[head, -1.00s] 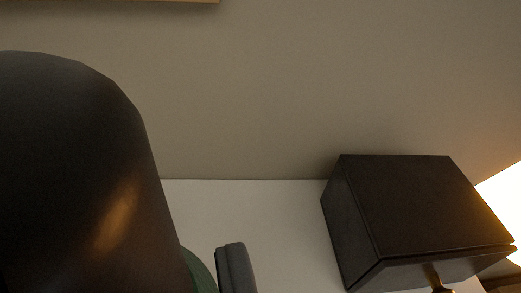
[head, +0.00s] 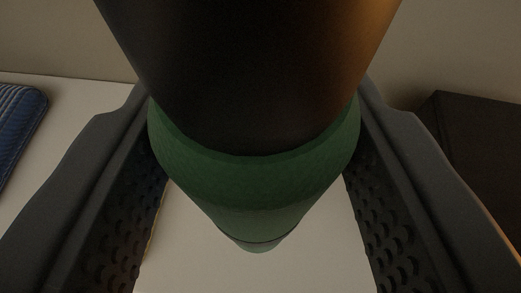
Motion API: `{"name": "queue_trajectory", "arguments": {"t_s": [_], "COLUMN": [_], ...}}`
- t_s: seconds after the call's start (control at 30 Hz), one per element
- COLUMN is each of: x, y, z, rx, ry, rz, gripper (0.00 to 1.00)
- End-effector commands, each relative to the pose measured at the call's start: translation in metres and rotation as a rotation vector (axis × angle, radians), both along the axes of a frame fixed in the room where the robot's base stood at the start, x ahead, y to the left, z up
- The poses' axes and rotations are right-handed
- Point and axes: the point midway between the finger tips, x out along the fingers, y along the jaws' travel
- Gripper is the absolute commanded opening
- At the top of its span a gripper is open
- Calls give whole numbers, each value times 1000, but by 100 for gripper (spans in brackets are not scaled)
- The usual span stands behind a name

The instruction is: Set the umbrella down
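The umbrella (head: 255,185) fills the middle of the head view. Its wide upper part is black and smooth. Below that is a green part that narrows downward to a small tip. My gripper (head: 256,125) has one dark finger on each side of the umbrella, and both fingers appear to press against the green part. The umbrella hides the fingertips' inner faces there. A white surface (head: 205,265) lies below and behind the tip. I cannot tell whether the tip touches it.
A dark box (head: 470,145) stands on the right, partly behind the right finger. A blue ribbed object (head: 18,125) lies on the white surface at the left edge. A plain wall (head: 50,40) rises behind. White surface shows bare between the fingers and at left.

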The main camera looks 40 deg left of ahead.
Motion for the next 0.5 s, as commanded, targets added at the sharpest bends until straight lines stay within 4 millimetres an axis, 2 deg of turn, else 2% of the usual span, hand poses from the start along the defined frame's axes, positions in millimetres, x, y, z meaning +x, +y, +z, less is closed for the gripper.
{"name": "queue_trajectory", "arguments": {"t_s": [0.03, 0.1, 0.5], "x": [1, 0, 0], "y": [-1, -1, 0], "z": [-9, -13, -15], "rx": [-2, -2, 0], "ry": [-2, -2, -1], "rz": [0, -1, 0], "gripper": [0, 0, 0]}}
